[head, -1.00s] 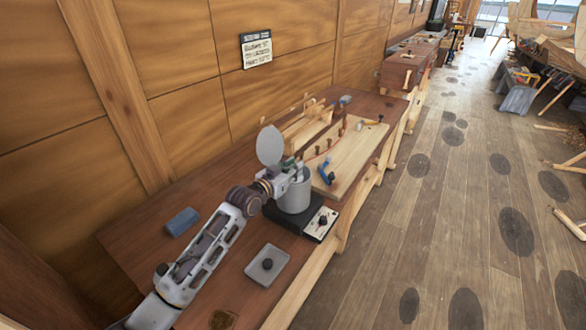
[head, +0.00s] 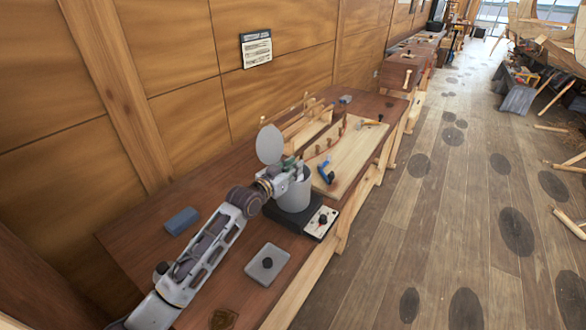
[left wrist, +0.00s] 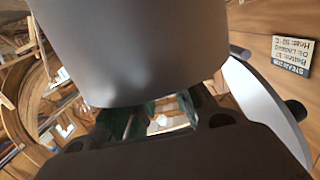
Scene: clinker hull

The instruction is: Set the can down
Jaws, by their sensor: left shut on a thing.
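The can (head: 294,194) is a grey, open-topped cylinder over a black base (head: 276,212) with a white control panel on the workbench. It looks upright; I cannot tell whether its bottom touches the base. My left gripper (head: 291,168) is at the can's upper rim and shut on it; its fingertips are mostly hidden. A pale grey disc, perhaps a lid (head: 270,145), stands up beside the gripper. In the left wrist view a large grey surface, apparently the can (left wrist: 140,50), fills the top middle. My right gripper is not in view.
A wooden board with a blue-handled tool (head: 325,172) lies just right of the can. The wall is behind.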

